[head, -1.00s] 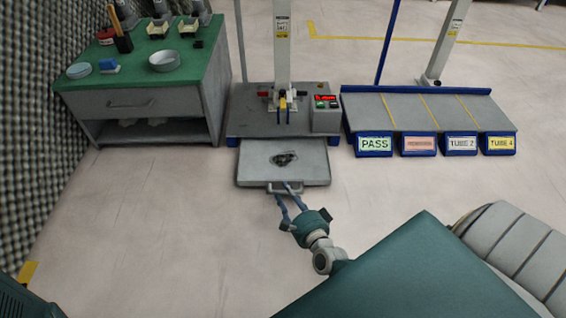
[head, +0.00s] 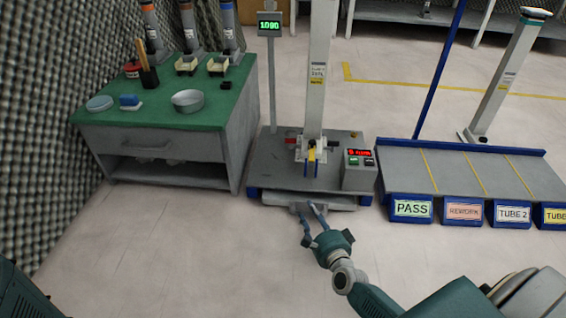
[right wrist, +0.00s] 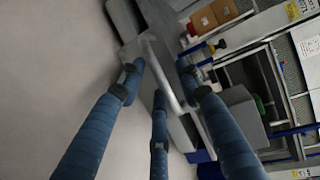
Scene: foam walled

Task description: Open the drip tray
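The drip tray (head: 340,204) is a grey slab low under the front of the test stand's base (head: 275,165). Only a narrow front strip of it shows; the rest is hidden under the base. In the right wrist view its pale bar handle (right wrist: 163,72) crosses between my fingers. My right gripper (head: 311,213) is at the tray's front, with its blue fingers spread apart. In the right wrist view the fingers are on both sides of the handle, with clear gaps; I cannot tell whether any finger touches it. My left gripper is not in view.
A green-topped bench (head: 150,105) with a drawer and dishes stands at the left. A control box (head: 359,172) sits on the stand's base. A grey rack (head: 440,177) with labelled blue bins stands at the right. The floor (head: 190,245) in front is clear.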

